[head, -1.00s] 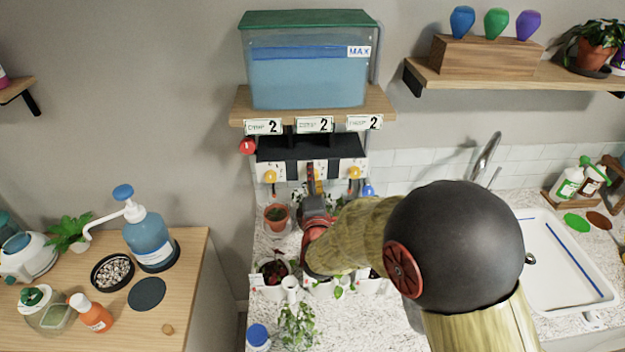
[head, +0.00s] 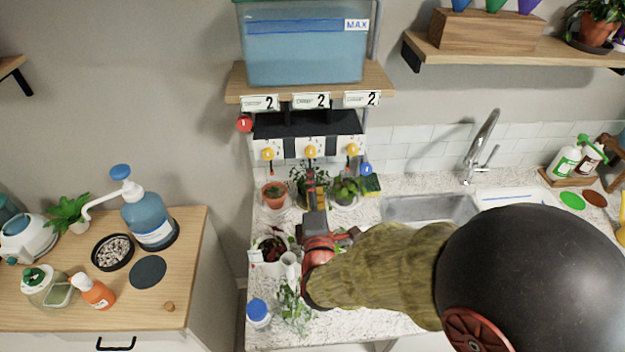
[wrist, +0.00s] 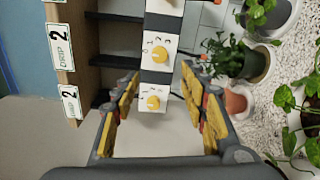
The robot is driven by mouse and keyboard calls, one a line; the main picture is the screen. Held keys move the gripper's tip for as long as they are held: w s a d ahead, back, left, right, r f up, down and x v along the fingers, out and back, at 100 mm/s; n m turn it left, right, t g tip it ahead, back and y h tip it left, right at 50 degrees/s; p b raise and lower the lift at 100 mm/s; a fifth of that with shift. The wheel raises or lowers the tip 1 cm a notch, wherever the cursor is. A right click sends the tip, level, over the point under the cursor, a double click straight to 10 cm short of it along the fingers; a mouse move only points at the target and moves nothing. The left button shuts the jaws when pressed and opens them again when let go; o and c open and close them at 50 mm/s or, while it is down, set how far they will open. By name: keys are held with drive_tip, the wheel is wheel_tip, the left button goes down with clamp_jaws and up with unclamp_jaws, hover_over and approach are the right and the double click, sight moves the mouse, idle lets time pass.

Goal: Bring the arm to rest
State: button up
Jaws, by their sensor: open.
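My gripper (head: 313,188) is open and empty, in front of the white dial panel below the shelf. In the wrist view my gripper (wrist: 163,100) has its yellow-padded fingers spread wide, with the panel's yellow dials (wrist: 153,102) showing between and beyond them. Nothing is between the pads. In the head view my arm reaches in from the lower right, and its large dark joint hides part of the counter and sink area. The panel has a middle yellow dial (head: 311,151) just beyond the gripper. I cannot tell the exact gap between fingertips and panel.
A water tank (head: 305,50) sits above on the shelf (head: 240,82). A tap (head: 482,140) stands right. A wooden cabinet (head: 190,260) is left.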

idle(0.4)
drive_tip(key=s+d+r+m+g, duration=0.3)
drive_tip(key=s+d+m+g, duration=0.3)
drive_tip(key=s+m, duration=0.4)
drive_tip(key=s+d+r+m+g, duration=0.3)
drive_tip(key=s+d+m+g, duration=0.3)
drive_tip(key=s, duration=1)
drive_tip(key=d+m, duration=0.2)
drive_tip(key=m, duration=0.1)
drive_tip(key=shift+r+m, duration=0.15)
drive_tip(key=shift+m, duration=0.25)
drive_tip(key=shift+d, duration=0.1)
